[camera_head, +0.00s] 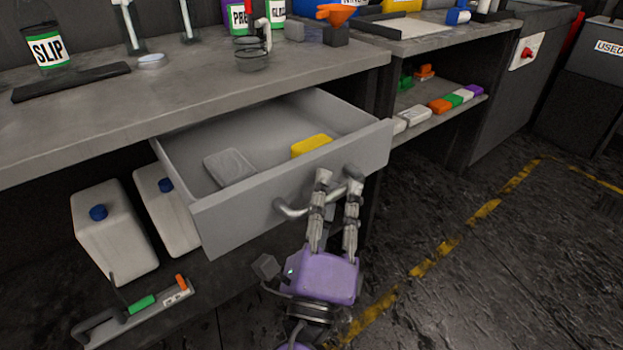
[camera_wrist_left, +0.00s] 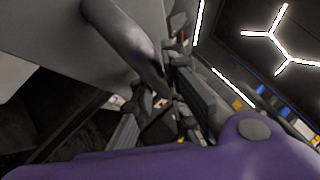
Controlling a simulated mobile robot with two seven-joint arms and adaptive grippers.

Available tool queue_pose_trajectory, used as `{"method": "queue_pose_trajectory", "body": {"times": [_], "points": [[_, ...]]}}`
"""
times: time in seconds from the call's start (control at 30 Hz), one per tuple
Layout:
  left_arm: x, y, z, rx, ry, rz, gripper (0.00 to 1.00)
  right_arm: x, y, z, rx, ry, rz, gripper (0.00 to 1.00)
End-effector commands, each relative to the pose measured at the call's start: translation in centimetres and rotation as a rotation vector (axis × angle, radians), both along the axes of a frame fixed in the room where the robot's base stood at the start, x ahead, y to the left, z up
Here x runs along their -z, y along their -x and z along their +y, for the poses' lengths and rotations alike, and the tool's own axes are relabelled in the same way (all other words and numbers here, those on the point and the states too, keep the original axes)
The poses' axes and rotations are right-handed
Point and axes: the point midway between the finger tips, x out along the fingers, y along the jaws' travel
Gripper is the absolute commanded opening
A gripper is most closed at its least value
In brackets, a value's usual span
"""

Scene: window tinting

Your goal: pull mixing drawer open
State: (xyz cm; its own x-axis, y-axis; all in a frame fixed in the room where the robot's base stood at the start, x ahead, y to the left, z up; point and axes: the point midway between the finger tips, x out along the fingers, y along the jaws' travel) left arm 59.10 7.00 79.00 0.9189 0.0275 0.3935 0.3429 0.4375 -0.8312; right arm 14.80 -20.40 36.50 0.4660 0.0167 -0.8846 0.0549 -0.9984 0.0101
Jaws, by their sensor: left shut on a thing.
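The grey mixing drawer (camera_head: 230,215) is pulled out from under the workbench in the head view. A grey block (camera_head: 230,167) and a yellow block (camera_head: 311,146) lie inside it. My left gripper (camera_head: 338,182) is at the drawer's front, with its fingers shut on the curved handle (camera_head: 290,209). The handle also shows large in the left wrist view (camera_wrist_left: 128,40), beside the fingers (camera_wrist_left: 165,100). The fingers hide part of the handle. My right gripper is not in view.
The workbench (camera_head: 200,93) above holds a SLIP bottle (camera_head: 47,45) and other items. White jugs (camera_head: 115,235) stand below, left of the drawer. A shelf (camera_head: 425,120) with coloured blocks is at right. The floor at right is clear.

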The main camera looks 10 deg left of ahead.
Motion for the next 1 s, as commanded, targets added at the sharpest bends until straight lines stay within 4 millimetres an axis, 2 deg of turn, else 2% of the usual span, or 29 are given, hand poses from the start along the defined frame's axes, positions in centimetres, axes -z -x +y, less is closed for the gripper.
{"method": "queue_pose_trajectory", "body": {"times": [0.13, 0.3, 0.73, 0.77, 0.8, 1.0], "points": [[0.3, 1.2, -1.5, -0.004, -0.001, 0.005, 0.0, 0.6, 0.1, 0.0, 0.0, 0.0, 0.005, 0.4], [0.2, 1.9, -2.4, -0.005, -0.001, 0.004, 0.0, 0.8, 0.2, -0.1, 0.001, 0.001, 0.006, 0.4], [0.2, 2.1, -2.6, -0.007, -0.004, 0.003, 0.0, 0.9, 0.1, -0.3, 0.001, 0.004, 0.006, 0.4], [0.2, 2.1, -2.6, -0.007, -0.004, 0.003, 0.14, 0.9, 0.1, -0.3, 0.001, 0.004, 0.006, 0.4], [0.2, 2.1, -2.6, -0.006, -0.003, 0.004, 0.2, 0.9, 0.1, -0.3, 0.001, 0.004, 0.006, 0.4], [0.1, 2.1, -2.7, -0.004, -0.001, 0.002, 0.22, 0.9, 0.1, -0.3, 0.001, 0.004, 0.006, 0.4]]}}
